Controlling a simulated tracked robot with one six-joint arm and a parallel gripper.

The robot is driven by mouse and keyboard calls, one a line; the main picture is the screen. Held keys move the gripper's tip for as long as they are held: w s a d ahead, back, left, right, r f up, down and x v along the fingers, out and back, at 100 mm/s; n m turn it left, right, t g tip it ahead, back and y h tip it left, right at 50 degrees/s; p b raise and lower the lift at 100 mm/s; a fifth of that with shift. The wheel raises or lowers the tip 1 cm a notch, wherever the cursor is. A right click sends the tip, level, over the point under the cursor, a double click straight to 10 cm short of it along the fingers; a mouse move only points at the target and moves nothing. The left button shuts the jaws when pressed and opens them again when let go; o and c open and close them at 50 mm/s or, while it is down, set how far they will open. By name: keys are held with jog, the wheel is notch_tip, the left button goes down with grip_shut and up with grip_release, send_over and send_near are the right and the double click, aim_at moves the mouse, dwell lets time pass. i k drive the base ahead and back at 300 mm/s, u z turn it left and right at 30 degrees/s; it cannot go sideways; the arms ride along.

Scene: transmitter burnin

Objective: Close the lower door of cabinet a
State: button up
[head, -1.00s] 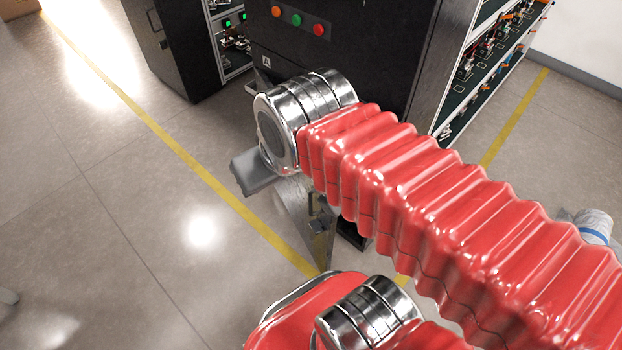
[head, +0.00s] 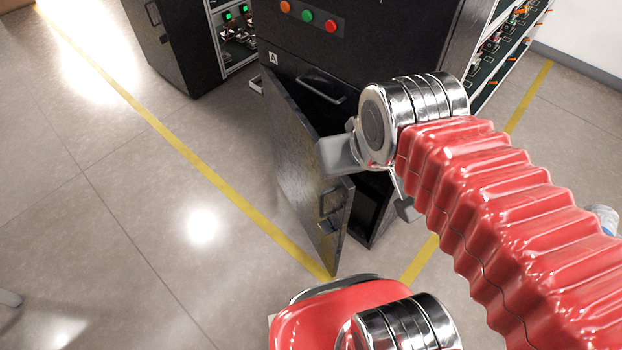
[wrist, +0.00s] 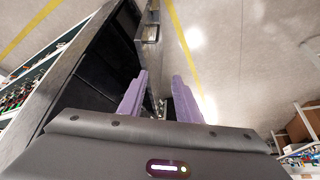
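Cabinet a (head: 360,50) is a black cabinet marked "A" in the head view. Its lower door (head: 300,150) stands well open, hinged at the left and swung out towards me. A handle and latch (head: 328,212) sit near its free edge. My gripper (wrist: 160,78) is open, with two purple fingers apart. In the head view its grey body shows before the door's upper part and the opening; the fingers are mostly hidden. In the wrist view the door (wrist: 146,50) runs away behind the gap between the fingers. I cannot tell whether they touch it.
Another dark cabinet (head: 165,45) stands at the back left. Open shelving (head: 500,50) with small devices is on the right side of cabinet a. Yellow lines (head: 190,160) cross the floor, which is clear on the left. Shelves with boxes (wrist: 300,130) show at the wrist view's right.

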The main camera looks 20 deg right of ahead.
aim_at(314, 200)
jog(key=u, duration=0.15)
jog(key=k, duration=0.5)
jog(key=u, duration=0.55)
jog(key=k, duration=0.8)
jog(key=u, duration=0.45)
jog(key=i, duration=1.45)
jog(key=u, duration=0.7)
